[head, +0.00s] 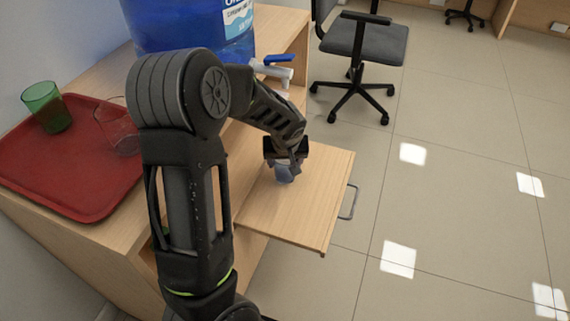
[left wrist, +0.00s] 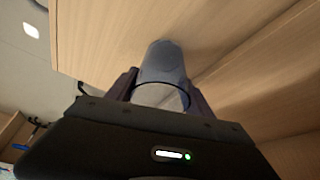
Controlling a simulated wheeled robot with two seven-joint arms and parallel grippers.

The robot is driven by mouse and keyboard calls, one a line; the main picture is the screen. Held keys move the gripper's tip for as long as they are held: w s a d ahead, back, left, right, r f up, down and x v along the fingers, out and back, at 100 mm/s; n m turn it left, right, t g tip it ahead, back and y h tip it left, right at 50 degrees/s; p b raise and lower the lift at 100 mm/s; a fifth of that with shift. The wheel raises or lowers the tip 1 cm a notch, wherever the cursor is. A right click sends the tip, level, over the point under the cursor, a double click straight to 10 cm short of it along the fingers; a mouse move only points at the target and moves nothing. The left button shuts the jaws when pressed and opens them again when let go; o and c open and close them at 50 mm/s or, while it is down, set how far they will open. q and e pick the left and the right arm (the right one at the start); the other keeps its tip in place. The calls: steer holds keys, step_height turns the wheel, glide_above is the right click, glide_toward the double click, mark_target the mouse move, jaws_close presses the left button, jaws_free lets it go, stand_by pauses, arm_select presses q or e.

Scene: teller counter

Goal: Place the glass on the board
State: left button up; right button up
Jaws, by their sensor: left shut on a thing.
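My left gripper (head: 286,158) is shut on a bluish, see-through glass (head: 285,174). The glass is over the pull-out wooden board (head: 300,210), near its back part. In the left wrist view, the glass (left wrist: 163,62) sits between the two dark fingers of my left gripper (left wrist: 160,88), with the wood surface (left wrist: 105,35) beyond it. I cannot tell whether the glass base touches the board. My right gripper is not in view.
A red tray (head: 50,170) on the counter holds a green glass (head: 46,108) and a clear glass (head: 115,125). A large blue water container (head: 180,25) with a tap (head: 275,70) stands behind. The board's front part is bare, with a metal handle (head: 349,202) at its edge.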

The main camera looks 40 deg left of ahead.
arm_select(q)
steer(key=shift+f, duration=0.45)
steer(key=shift+f+b, duration=0.2)
steer(key=shift+b, duration=0.1)
steer(key=o, duration=1.5)
steer(key=shift+r, duration=0.1)
steer(key=shift+r, duration=0.1)
steer(key=shift+r+p, duration=0.2)
steer(key=shift+p, duration=0.25)
steer(key=p+v, duration=0.2)
steer(key=v, duration=0.9)
steer(key=shift+s+d+r, duration=0.2)
steer(key=shift+r, duration=0.1)
